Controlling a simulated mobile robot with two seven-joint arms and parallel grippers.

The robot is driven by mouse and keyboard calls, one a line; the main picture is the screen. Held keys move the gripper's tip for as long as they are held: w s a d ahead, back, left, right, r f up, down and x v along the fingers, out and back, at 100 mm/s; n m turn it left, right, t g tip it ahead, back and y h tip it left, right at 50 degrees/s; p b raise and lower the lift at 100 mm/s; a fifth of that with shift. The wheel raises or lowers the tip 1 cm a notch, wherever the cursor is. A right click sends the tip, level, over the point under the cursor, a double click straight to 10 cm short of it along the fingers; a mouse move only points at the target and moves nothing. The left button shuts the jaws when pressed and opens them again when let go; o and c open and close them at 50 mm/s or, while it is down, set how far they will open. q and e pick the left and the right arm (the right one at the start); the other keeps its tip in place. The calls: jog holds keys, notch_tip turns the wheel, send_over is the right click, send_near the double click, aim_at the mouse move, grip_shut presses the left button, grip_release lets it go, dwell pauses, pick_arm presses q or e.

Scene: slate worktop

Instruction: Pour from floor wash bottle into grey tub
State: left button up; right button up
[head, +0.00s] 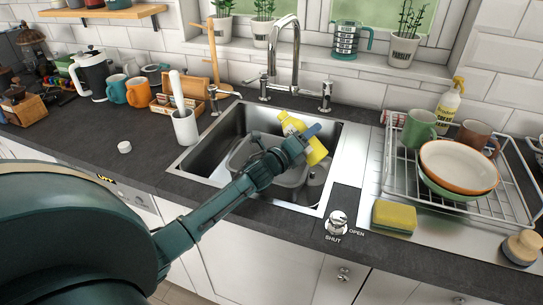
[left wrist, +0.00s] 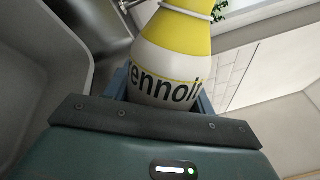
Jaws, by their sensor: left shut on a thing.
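My left gripper (head: 306,137) is shut on a yellow and white bottle (head: 318,153), held tilted above the sink. The bottle fills the top middle of the left wrist view (left wrist: 180,60), where part of its lettered label shows between the fingers. I take it to be the floor wash bottle; its full name is hidden. The grey tub (head: 240,157) sits in the sink below the bottle, partly hidden by my left arm and gripper. No stream of liquid can be seen. My right gripper is not in view.
The steel sink (head: 205,150) has a tall tap (head: 296,50) behind it. A white cap (head: 125,147) lies on the worktop at left. A utensil pot (head: 185,128) stands near the sink's left edge. A dish rack (head: 400,180) and yellow sponge (head: 394,217) are at right.

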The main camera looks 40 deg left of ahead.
pick_arm(q)
jog(key=shift+d+r+n+p, duration=0.2)
jog(key=shift+r+n+p, duration=0.25)
jog(key=shift+n, duration=0.15)
dwell(1.1)
